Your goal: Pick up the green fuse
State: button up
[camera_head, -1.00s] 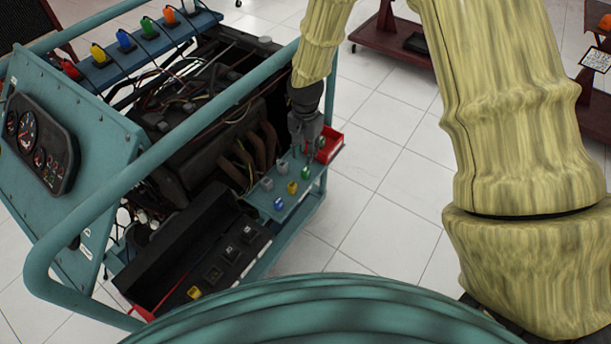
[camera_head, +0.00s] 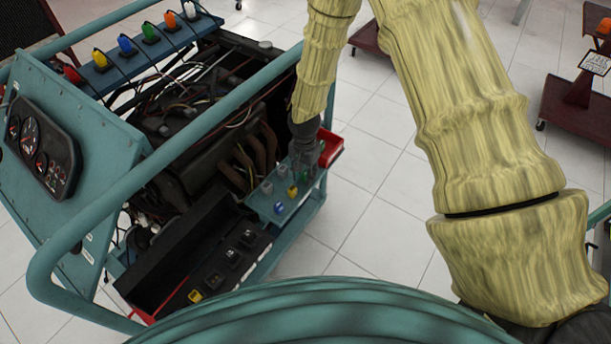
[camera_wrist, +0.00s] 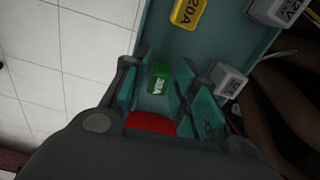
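The green fuse (camera_wrist: 158,78) stands on the teal shelf of the engine trainer, and its top label shows in the wrist view. My gripper (camera_wrist: 156,84) is open, with one finger on each side of the fuse and visible gaps between. In the head view my gripper (camera_head: 303,163) is low over the shelf's far end, and the green fuse (camera_head: 305,177) is partly hidden by it. Whether the fingers touch the shelf cannot be told.
A yellow fuse (camera_wrist: 187,12) and grey fuses (camera_wrist: 229,80) stand close by. A blue fuse (camera_head: 278,208) is nearer the shelf's front. A red tray (camera_head: 330,148) adjoins the shelf's far end. The trainer's teal frame rail (camera_head: 200,120) runs left of my arm.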

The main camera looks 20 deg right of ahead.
jog(key=shift+f, duration=0.6)
jog(key=c, duration=0.6)
jog(key=shift+o, duration=0.2)
jog(key=shift+r, duration=0.1)
